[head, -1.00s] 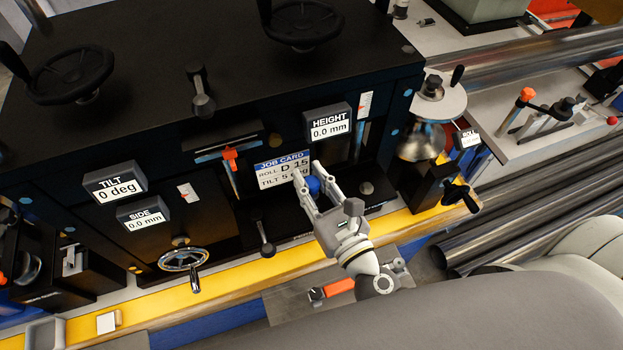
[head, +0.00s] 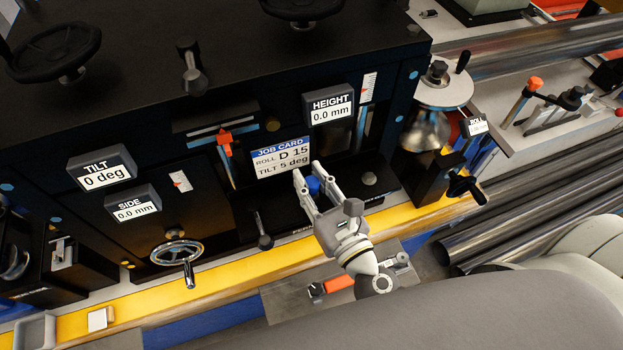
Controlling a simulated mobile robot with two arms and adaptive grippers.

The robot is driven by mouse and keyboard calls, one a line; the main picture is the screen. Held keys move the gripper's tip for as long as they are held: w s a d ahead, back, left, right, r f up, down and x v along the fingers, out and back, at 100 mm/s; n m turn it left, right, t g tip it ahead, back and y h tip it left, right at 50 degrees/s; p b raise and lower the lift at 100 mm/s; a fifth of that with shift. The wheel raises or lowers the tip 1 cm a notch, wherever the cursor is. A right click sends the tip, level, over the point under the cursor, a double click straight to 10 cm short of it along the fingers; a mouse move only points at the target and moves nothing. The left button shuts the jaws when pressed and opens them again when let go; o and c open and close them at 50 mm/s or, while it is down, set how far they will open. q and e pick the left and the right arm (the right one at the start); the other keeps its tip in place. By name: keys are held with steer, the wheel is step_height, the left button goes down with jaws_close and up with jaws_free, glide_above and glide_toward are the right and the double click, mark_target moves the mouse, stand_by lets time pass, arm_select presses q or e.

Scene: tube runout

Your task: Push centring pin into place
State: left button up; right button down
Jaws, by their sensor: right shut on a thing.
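My right gripper (head: 308,174) is over the black front ledge of the machine, just below the job card (head: 282,158). Its two fingers are shut on a blue knob (head: 313,185), which looks like the head of the centring pin. The fingers hide part of the knob, and the pin's shaft and its hole cannot be seen. I cannot tell how deep the pin sits. The card reads roll D 15, tilt 5 deg. My left gripper is not in view.
The TILT display (head: 102,170) reads 0 deg; SIDE (head: 133,205) and HEIGHT (head: 328,105) read 0.0 mm. A black lever (head: 264,232) stands left of my gripper, a grey stub (head: 369,178) to its right. A chrome handwheel (head: 177,252) is at the lower left.

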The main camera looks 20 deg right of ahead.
steer(key=shift+f+b, duration=0.3)
steer(key=shift+f, duration=0.15)
steer(key=c, duration=1.1)
jaws_free()
steer(key=shift+c, duration=0.2)
steer(key=s+d, duration=0.2)
steer(key=s, duration=1)
steer(key=shift+w, duration=0.1)
